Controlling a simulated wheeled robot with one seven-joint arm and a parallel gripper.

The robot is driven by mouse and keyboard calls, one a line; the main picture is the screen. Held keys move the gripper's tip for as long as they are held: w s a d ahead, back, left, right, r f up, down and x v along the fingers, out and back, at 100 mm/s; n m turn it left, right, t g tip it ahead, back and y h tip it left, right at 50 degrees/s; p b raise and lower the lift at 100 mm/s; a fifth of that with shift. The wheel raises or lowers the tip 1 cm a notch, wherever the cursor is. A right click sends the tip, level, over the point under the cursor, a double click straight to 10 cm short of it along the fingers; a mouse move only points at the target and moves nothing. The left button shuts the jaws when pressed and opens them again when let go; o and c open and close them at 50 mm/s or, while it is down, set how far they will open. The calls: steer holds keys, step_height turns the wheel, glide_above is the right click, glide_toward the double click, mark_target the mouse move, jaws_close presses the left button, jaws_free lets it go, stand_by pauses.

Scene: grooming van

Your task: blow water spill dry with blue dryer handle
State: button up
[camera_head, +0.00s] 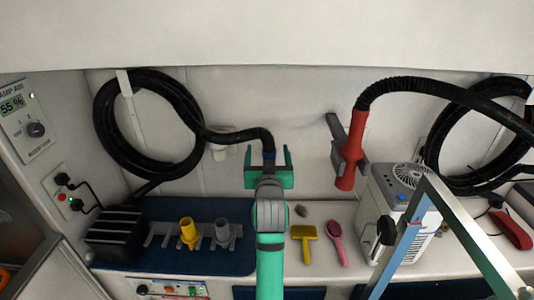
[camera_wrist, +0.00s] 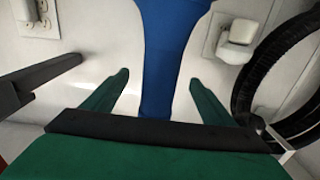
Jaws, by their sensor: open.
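The blue dryer handle (camera_wrist: 172,50) fills the upper middle of the wrist view, between the green fingers and apart from both. In the head view only a small blue part (camera_head: 268,156) shows, at the end of a black hose; my gripper hides the rest. My gripper (camera_head: 268,165) is open around the handle, in front of the back wall; its fingers also show in the wrist view (camera_wrist: 158,88). I cannot make out the water spill in either view.
A red dryer handle (camera_head: 350,152) hangs in a grey bracket at right, above a white machine (camera_head: 407,190). The counter holds a yellow nozzle (camera_head: 189,232), a grey nozzle (camera_head: 223,234), a yellow brush (camera_head: 304,236) and a pink brush (camera_head: 337,238). A blue-and-grey frame (camera_head: 405,240) stands front right.

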steer(key=shift+s+d, duration=0.1)
steer(key=shift+d, duration=0.05)
steer(key=shift+s+d, duration=0.1)
steer(key=shift+s, duration=4.75)
steer(key=shift+d, duration=0.1)
steer(key=shift+f, duration=0.1)
